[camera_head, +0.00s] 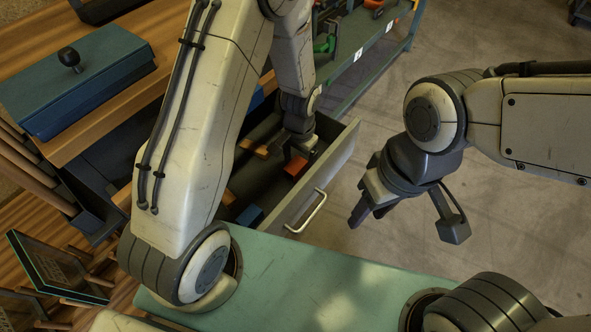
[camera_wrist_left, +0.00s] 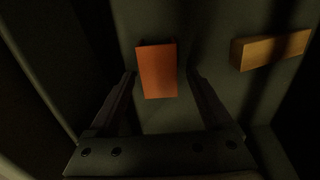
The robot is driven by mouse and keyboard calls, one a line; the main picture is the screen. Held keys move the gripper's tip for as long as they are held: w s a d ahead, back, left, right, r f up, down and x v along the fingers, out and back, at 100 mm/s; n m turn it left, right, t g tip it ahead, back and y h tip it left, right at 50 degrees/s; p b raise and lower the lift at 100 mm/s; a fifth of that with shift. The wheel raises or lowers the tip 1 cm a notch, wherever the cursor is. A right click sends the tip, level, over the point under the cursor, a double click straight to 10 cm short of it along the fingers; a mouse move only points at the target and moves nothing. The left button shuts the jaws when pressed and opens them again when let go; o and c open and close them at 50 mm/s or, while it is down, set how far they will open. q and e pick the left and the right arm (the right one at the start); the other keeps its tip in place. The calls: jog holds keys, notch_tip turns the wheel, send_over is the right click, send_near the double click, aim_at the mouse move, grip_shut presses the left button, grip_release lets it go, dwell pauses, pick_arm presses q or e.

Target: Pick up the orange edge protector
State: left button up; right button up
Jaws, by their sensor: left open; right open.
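The orange edge protector (camera_head: 296,166) is a small orange block inside the open drawer (camera_head: 330,176). In the left wrist view the orange edge protector (camera_wrist_left: 157,70) lies on the drawer floor, ahead of and between the fingertips. My left gripper (camera_head: 297,150) reaches down into the drawer, just above and beside the orange block. In the left wrist view my left gripper (camera_wrist_left: 163,86) is open, with a finger on each side and nothing held. My right gripper (camera_head: 402,222) is open and empty over the floor to the right of the drawer.
A tan wooden block (camera_wrist_left: 270,49) lies right of the orange one in the wrist view. The drawer handle (camera_head: 308,212) faces outward. A blue box (camera_head: 75,80) stands on the workbench. Shelves (camera_head: 375,40) stand behind.

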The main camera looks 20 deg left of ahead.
aim_at(299, 161)
pick_arm(q)
grip_shut()
jog(key=shift+r, duration=0.1)
jog(key=shift+r, duration=0.1)
notch_tip(299, 161, up, 10)
jog(key=p, duration=0.4)
